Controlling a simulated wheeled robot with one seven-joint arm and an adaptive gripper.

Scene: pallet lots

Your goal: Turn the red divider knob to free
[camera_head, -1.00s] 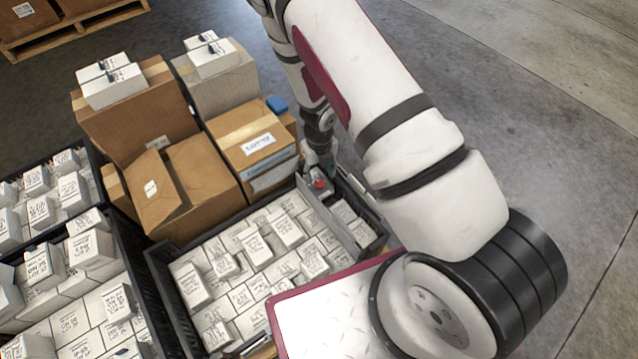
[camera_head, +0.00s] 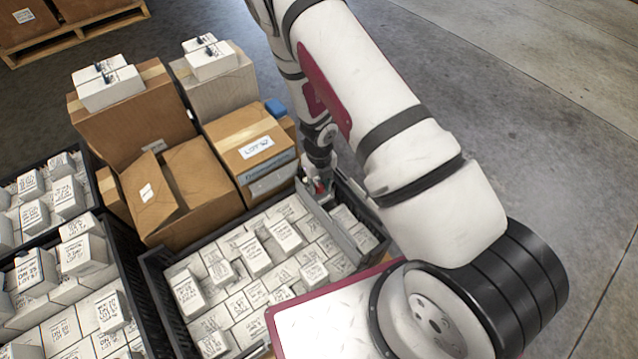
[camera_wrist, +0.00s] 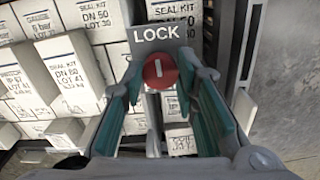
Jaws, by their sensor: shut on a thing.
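The red divider knob (camera_wrist: 160,71) is round with a pale upright slot mark, just below a grey plate lettered LOCK (camera_wrist: 157,33) in the wrist view. The mark lines up toward that word; no "free" lettering is visible. My gripper (camera_wrist: 165,77) has one teal-padded finger on each side of the knob and is shut on it. In the head view the knob (camera_head: 320,187) is a small red spot under my gripper (camera_head: 318,179), at the far end of the grey divider (camera_head: 332,228) in the black crate (camera_head: 158,285).
White labelled boxes (camera_head: 256,257) fill the crate on both sides of the divider. Cardboard cartons (camera_head: 180,190) stand behind it, and another box-filled crate (camera_head: 128,290) is at the left. Open concrete floor (camera_head: 520,110) lies to the right.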

